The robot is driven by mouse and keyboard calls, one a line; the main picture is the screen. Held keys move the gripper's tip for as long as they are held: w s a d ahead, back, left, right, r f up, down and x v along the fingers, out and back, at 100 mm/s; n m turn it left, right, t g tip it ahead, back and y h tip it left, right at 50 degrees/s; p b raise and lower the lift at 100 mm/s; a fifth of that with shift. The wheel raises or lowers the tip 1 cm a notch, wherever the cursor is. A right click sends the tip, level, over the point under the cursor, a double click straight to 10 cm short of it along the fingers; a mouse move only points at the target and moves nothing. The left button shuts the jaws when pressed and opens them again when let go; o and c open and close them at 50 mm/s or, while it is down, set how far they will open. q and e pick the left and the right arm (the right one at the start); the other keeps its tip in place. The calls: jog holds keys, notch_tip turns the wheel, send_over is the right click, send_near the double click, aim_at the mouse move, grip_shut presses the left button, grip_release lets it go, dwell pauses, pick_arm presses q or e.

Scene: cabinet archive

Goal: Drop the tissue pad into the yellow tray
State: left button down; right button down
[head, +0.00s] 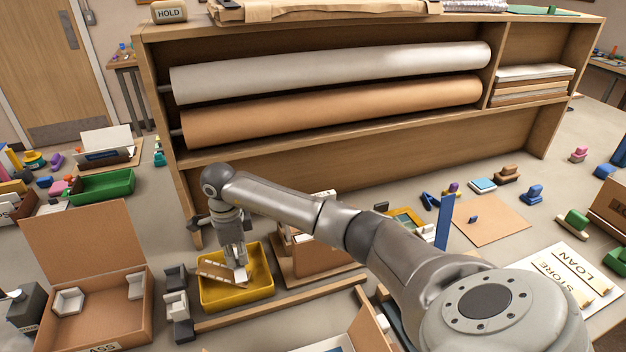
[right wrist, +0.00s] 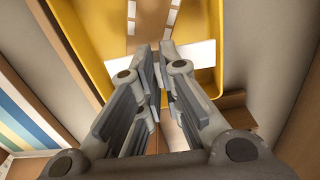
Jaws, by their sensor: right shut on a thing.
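The yellow tray (head: 236,299) sits on the table left of centre, and it also fills the upper middle of the right wrist view (right wrist: 90,45). My right gripper (head: 238,262) points down over the tray, with its fingertips close together. It is shut on the white tissue pad (right wrist: 197,54), which sticks out on both sides of the fingertips in the right wrist view. The fingers hide the pad's middle. I cannot tell whether the pad touches the tray or its contents. My left gripper is not in view.
A brown slotted strip (head: 214,270) lies in the tray. Grey and white holders (head: 176,304) stand left of it, a brown upright box (head: 318,256) right of it, and a wooden rail (head: 280,304) in front. The shelf cabinet (head: 350,133) with large rolls stands behind.

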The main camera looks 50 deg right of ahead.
aim_at(237, 258)
jog(key=c, duration=1.5)
grip_release()
jog(key=shift+c, duration=0.2)
notch_tip(237, 258, up, 12)
jog(key=shift+f, duration=0.1)
